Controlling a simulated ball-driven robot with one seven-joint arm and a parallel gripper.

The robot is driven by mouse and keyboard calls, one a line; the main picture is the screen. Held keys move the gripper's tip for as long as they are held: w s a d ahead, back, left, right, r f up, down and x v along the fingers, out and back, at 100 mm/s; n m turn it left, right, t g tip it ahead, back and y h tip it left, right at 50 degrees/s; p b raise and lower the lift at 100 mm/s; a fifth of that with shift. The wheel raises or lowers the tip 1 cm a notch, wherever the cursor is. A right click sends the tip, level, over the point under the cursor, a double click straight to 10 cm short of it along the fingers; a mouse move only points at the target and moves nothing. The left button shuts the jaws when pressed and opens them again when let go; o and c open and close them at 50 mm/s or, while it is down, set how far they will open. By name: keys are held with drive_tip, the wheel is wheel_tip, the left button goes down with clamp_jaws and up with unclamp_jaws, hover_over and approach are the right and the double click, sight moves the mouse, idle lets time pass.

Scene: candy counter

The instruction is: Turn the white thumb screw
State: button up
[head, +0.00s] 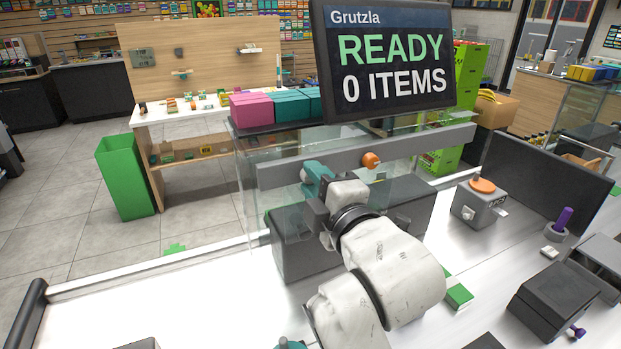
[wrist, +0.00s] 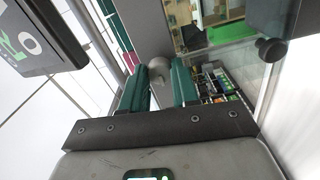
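The white thumb screw (head: 304,175) is a small pale round knob at the left part of a long grey rail (head: 420,141). In the wrist view the knob (wrist: 160,67) shows grey-white against the rail, between the tips of my teal fingers. My gripper (head: 314,177) is at the rail beside the knob, and its fingers (wrist: 160,80) stand apart with a gap between them. I cannot tell whether either finger touches the knob. My gripper and wrist partly cover this stretch of rail in the head view.
An orange knob (head: 371,160) sits farther right on the rail. A display screen (head: 392,55) stands above and behind it. A dark box (head: 295,243) lies below my gripper. A grey box with an orange top (head: 481,208) stands on the counter to the right.

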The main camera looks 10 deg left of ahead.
drive_tip(key=shift+c, duration=1.2)
drive_tip(key=m+p, duration=0.1)
drive_tip(key=m, duration=0.2)
drive_tip(key=shift+f, duration=0.1)
drive_tip(key=shift+m+p, duration=0.3)
drive_tip(key=shift+p, duration=0.05)
drive_tip(key=m+p, duration=0.1)
drive_tip(key=m, duration=0.2)
